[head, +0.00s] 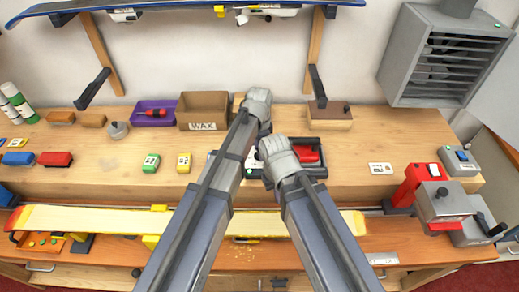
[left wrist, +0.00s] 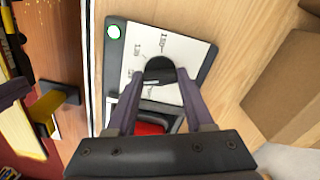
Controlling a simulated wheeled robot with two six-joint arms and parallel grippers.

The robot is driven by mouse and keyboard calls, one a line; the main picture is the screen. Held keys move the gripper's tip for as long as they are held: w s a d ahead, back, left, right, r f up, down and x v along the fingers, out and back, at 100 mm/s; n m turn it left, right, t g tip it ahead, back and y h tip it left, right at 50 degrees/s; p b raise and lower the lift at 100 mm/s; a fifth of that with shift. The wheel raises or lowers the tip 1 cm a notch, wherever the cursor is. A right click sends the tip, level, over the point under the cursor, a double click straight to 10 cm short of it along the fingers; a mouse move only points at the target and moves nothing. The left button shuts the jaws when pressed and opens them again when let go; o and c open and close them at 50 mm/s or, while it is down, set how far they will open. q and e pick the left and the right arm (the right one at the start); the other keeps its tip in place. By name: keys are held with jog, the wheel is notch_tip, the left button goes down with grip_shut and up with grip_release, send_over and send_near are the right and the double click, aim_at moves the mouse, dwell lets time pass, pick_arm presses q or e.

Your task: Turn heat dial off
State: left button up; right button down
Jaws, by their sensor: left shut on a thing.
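The heat dial is a round black knob (left wrist: 160,69) on a white panel (left wrist: 187,50) marked with numbers that I cannot read surely. In the left wrist view, my left gripper (left wrist: 158,78) is shut on the knob, a finger on each side. A red part (left wrist: 150,127) shows between the fingers. In the head view, the black-framed unit with its red part (head: 306,154) is partly behind my arms, and the knob is hidden. My right arm reaches to the same spot; its fingertips are hidden.
A cardboard wax box (head: 203,111) and a purple tray (head: 143,118) stand behind. A yellow ski (head: 95,220) lies along the front. The bench right of the unit is mostly clear.

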pick_arm(q)
grip_shut()
jog(key=shift+n, duration=0.4)
jog(key=n, duration=0.5)
jog(key=shift+n, duration=0.4)
jog(key=n, duration=0.5)
jog(key=shift+n, duration=0.3)
jog(key=o, duration=0.8)
grip_release()
